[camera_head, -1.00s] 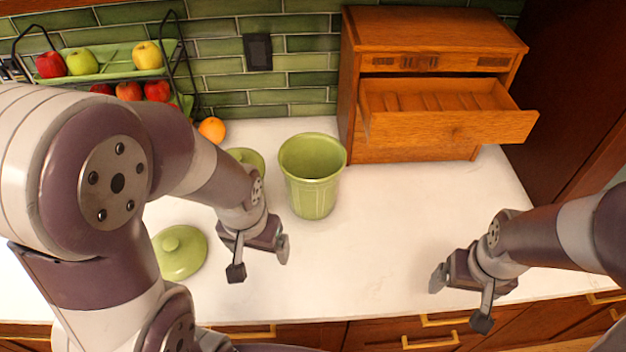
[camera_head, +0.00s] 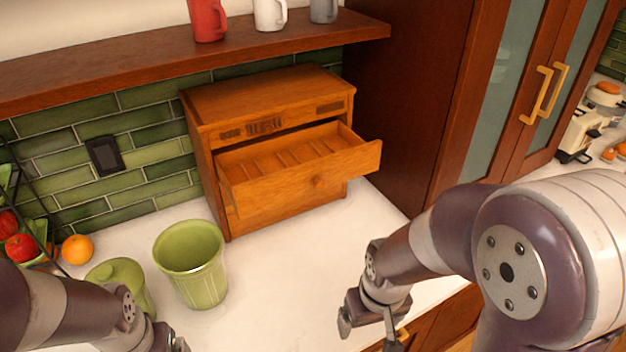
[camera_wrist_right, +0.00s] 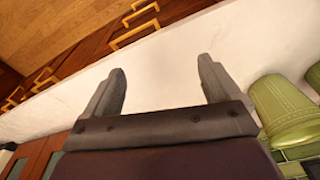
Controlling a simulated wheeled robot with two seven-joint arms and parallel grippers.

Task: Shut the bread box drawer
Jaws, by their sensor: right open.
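The wooden bread box (camera_head: 262,95) stands on the counter against the green tiles. My left gripper (camera_head: 166,342) is at the bottom edge of the head view, mostly cut off.
A green canister (camera_head: 192,270) stands in front of the box's left side, with a lidded green pot (camera_head: 122,282) and an orange (camera_head: 77,249) farther left. A shelf with mugs (camera_head: 270,14) hangs above. A tall cabinet (camera_head: 405,95) stands at right. The counter (camera_head: 300,270) before the drawer is clear.

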